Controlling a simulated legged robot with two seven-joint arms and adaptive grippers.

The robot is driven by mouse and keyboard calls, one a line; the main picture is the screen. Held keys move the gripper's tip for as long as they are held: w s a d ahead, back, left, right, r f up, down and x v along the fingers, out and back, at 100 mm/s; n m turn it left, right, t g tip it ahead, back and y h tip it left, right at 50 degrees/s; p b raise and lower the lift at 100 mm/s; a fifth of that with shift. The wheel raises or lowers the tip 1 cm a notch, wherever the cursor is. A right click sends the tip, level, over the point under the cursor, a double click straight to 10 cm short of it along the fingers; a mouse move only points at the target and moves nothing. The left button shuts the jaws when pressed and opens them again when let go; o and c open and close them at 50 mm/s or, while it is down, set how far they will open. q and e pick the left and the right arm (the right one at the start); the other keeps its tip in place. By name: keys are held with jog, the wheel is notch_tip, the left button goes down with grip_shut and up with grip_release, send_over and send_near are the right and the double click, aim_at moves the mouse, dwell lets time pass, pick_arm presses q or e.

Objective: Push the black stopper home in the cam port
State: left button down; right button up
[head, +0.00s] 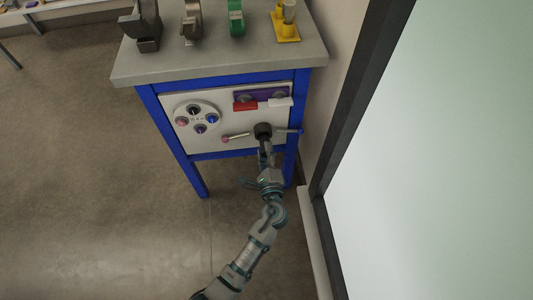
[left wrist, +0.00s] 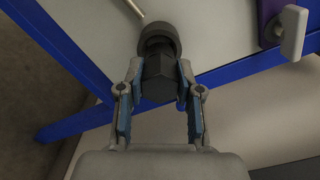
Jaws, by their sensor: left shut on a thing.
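The black stopper (left wrist: 158,80) is a dark faceted piece between the fingertips of my left gripper (left wrist: 160,72) in the left wrist view. The fingers are shut on its sides. Its far end meets a dark round collar (left wrist: 158,38), which looks like the cam port, on the white panel. How deep the stopper sits in it is hidden. In the head view my left gripper (head: 265,148) reaches up to the dark round piece (head: 262,130) low on the panel. My right gripper is in neither view.
The white panel (head: 180,98) on the blue-framed cart carries a round plate with several coloured ports (head: 197,118), red (head: 245,106) and white (head: 280,102) handles, and a pink-tipped lever (head: 235,137). Tools stand on the grey top (head: 215,62).

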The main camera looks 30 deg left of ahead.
pick_arm(q)
jog(key=shift+b+x, duration=0.4)
jog(key=shift+x, duration=1.2)
jog(key=c, duration=0.7)
grip_release()
jog(key=v, duration=1.2)
